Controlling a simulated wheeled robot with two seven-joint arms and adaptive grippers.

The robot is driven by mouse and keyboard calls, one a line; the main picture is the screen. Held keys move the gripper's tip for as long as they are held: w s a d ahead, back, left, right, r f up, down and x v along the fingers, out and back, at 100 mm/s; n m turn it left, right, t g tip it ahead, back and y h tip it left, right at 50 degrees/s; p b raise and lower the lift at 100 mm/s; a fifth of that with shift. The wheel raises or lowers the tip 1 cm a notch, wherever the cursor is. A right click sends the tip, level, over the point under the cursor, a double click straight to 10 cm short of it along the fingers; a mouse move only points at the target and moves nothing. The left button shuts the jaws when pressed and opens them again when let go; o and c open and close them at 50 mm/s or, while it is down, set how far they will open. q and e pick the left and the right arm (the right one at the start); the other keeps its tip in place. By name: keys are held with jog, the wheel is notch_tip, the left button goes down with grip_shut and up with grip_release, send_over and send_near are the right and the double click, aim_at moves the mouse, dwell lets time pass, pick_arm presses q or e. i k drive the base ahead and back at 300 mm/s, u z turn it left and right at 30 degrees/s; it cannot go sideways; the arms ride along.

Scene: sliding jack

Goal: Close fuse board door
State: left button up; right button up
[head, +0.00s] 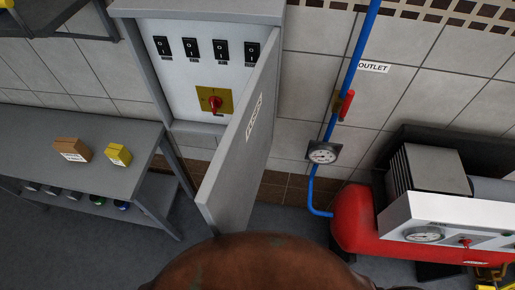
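The fuse board (148,66) is a grey cabinet on the tiled wall, upper left of centre in the head view. Its inner panel shows a row of several black switches and a red rotary knob (214,103) on a yellow plate. The fuse board door (236,150) is a grey panel with a label, hinged at the cabinet's right side. It stands open and swung out toward me. Neither my left nor my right gripper shows in the view.
A grey workbench (100,176) with an orange box (71,150) and a yellow box (118,154) stands at left. A blue pipe (346,85) with a red valve handle and a gauge (322,153) runs right of the door. A red compressor (358,222) stands at right. A brown rounded object (265,265) fills the bottom centre.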

aim_at(225, 197)
jog(key=z, duration=0.8)
jog(key=k, duration=0.75)
jog(key=z, duration=0.1)
